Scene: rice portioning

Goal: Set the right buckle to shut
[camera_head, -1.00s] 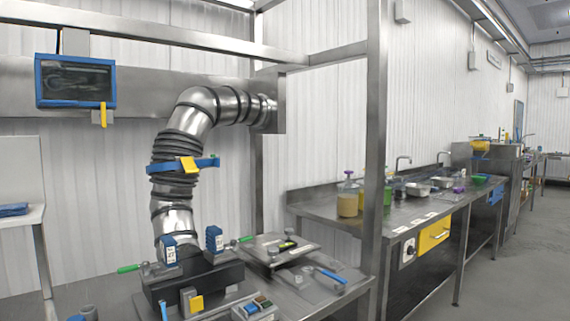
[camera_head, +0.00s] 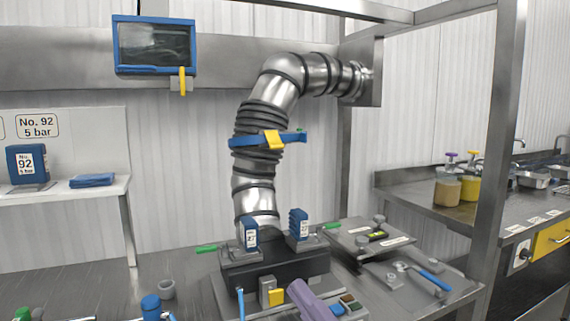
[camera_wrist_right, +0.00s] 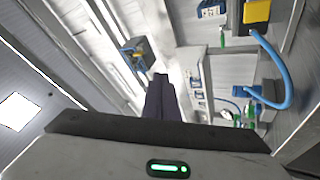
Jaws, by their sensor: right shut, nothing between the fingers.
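The black box (camera_head: 285,263) at the foot of the metal pipe (camera_head: 257,195) has a green handle on each side, which I take to be the buckles. The right green handle (camera_head: 332,226) sticks out to the right beside the right blue block (camera_head: 299,224); I cannot tell if it is open or shut. The left green handle (camera_head: 207,249) sticks out to the left. My right gripper (camera_head: 297,287), purple, is shut and empty, in front of and below the box, apart from the right handle. Its dark fingers (camera_wrist_right: 161,98) show together in the right wrist view. My left gripper is out of view.
A steel post (camera_head: 497,150) stands right. A blue strap (camera_head: 250,141) rings the pipe.

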